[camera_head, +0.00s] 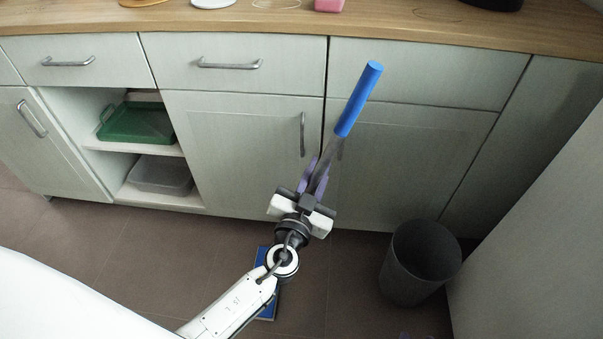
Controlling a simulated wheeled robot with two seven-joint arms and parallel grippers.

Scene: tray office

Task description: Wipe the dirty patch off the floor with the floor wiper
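The floor wiper has a blue grip (359,98) at the top of a thin grey shaft. Its blue head (266,309) lies low on the floor, partly covered by my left arm. The handle leans, its top toward the upper right. My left gripper (317,172), with purple fingers, is shut around the shaft below the blue grip. Small purple tips at the bottom edge, right of centre, look like my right gripper (416,336); the rest of it is out of frame. I see no dirty patch; my arm and body hide part of the floor.
A dark grey bin (421,262) stands on the floor at the right, near a pale panel (540,230). Pale cabinets (240,140) under a wooden counter (200,18) line the back. Open shelves hold a green tray (137,124) and a grey box (161,175). Floor between wiper and bin is clear.

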